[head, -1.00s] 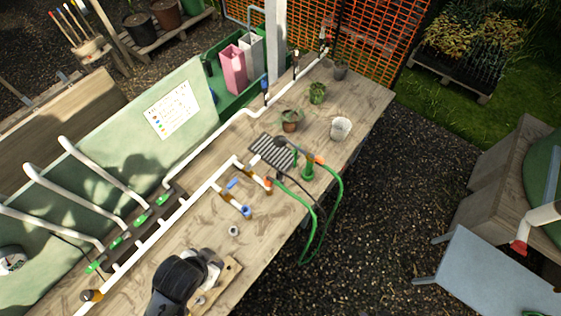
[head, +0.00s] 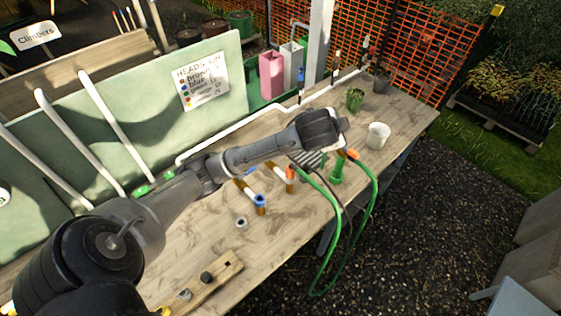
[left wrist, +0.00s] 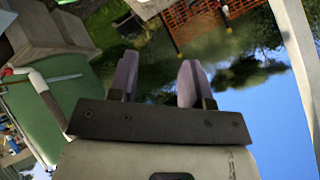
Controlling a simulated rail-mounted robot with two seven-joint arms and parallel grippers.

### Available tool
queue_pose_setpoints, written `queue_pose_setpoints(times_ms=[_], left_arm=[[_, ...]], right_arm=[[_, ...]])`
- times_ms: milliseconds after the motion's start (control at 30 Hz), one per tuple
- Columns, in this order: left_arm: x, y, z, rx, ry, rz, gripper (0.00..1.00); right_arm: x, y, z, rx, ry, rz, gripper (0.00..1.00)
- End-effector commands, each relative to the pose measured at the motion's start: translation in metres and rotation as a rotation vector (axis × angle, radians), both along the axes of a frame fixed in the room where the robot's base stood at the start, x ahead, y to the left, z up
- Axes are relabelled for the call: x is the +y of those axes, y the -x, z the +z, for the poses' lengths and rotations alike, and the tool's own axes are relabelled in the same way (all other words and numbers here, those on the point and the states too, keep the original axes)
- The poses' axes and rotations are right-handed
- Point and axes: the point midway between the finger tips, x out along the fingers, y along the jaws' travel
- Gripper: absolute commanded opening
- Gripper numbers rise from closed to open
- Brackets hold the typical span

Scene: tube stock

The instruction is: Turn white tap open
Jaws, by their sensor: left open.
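Small upright tap-like fittings stand along the white pipe at the back of the bench in the head view. One has a blue body (head: 300,76); another, with a dark lower part and pale top (head: 338,62), stands further right. I cannot tell which is the white tap or how its handle is set. My left arm reaches across the bench, its wrist in front of these fittings. My left gripper (left wrist: 157,82) is open and empty in the left wrist view, fingers pointing towards trees and sky. In the head view its fingers are mostly hidden by the wrist. My right gripper is not in view.
The white pipe (head: 232,127) runs along the bench (head: 290,215). A white pot (head: 377,136) and plant pot (head: 355,98) stand at the right. A green hose (head: 318,283) loops over the front edge. Orange netting (head: 410,60) stands behind.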

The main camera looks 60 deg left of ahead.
Motion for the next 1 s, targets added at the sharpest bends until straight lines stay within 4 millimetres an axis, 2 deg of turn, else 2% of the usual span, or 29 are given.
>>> queue_pose_setpoints(times_ms=[33, 100, 200, 300, 400, 500, 633, 833, 1000], left_arm=[[0.044, -0.015, -0.015, 0.043, -0.020, 0.069, 0.45], [0.092, -0.023, -0.023, 0.133, 0.005, 0.153, 0.45], [0.150, -0.018, -0.042, 0.270, 0.089, 0.266, 0.45], [0.190, -0.004, -0.064, 0.400, 0.208, 0.363, 0.45], [0.213, 0.012, -0.086, 0.511, 0.333, 0.436, 0.45], [0.221, 0.026, -0.103, 0.598, 0.448, 0.482, 0.45], [0.219, 0.034, -0.113, 0.662, 0.541, 0.505, 0.45], [0.214, 0.038, -0.130, 0.693, 0.589, 0.517, 0.45], [0.214, 0.038, -0.160, 0.694, 0.588, 0.518, 0.45]], right_arm=[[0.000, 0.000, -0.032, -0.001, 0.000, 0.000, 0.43], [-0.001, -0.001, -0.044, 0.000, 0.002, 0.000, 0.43], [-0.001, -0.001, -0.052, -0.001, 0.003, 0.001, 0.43], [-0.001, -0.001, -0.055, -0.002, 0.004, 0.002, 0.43], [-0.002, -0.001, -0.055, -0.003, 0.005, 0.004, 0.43], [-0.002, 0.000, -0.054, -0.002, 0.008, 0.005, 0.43], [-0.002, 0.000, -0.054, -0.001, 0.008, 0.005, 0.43], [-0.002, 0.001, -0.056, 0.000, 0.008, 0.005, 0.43], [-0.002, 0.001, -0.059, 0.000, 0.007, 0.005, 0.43]])
